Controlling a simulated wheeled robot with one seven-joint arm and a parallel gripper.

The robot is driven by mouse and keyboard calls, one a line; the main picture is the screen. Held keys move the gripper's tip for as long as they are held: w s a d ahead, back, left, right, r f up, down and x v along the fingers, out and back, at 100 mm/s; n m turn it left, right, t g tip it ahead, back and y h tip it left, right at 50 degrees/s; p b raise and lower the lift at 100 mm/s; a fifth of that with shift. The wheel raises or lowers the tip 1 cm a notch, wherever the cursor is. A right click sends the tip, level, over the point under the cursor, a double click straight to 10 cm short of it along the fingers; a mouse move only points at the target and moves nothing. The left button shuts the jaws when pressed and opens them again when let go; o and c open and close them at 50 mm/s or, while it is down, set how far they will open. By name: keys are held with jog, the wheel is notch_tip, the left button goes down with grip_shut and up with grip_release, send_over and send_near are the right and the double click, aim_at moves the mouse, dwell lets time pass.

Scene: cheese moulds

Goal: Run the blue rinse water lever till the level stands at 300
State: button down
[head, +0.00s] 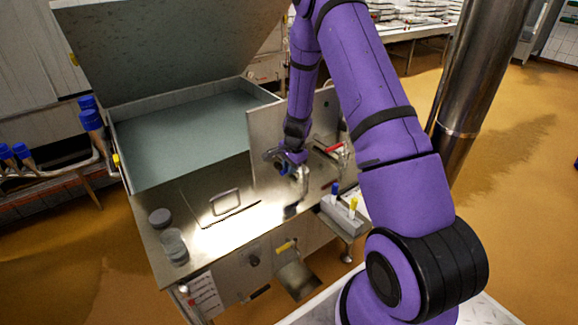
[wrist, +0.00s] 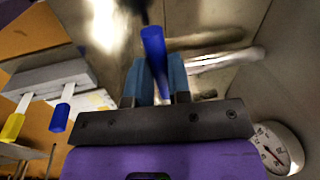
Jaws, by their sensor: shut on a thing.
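The blue lever (wrist: 154,50) stands between the two fingers of my gripper (wrist: 160,75) in the wrist view, and the jaws are shut on it. In the head view my gripper (head: 290,163) is low over the steel top beside the vat, and it mostly hides the blue lever. The vat (head: 190,135) holds a flat grey-green liquid under its raised lid. A round white dial gauge (wrist: 277,150) shows at the lower right of the wrist view; its figures are too small to read. I cannot read a level.
A red lever (head: 333,148) is just right of my gripper, near an upright steel panel (head: 262,140). A grey holder (head: 343,213) with blue-handled and yellow-handled tools stands at the front edge. A steel pipe (head: 480,80) rises at right.

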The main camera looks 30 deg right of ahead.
jog(key=shift+s+d+n+g+y, duration=0.1)
jog(key=shift+s+d+n+y, duration=0.25)
jog(key=shift+s+n, duration=0.65)
jog(key=shift+s+d+n+g+y, duration=0.1)
jog(key=shift+s+d+n, duration=0.35)
jog(key=shift+n, duration=1.15)
jog(key=shift+s+d+n+g+y, duration=0.1)
jog(key=shift+s+d+n+y, duration=0.4)
jog(key=shift+n, duration=0.8)
jog(key=shift+s+h, duration=0.2)
jog(key=shift+h, duration=0.05)
jog(key=c, duration=1.1)
grip_release()
jog(key=shift+o, duration=0.2)
jog(key=shift+r, duration=0.1)
notch_tip(320, 180, up, 10)
jog(key=s+d, duration=0.1)
jog(key=shift+s+d+r, duration=0.2)
jog(key=shift+d, duration=0.05)
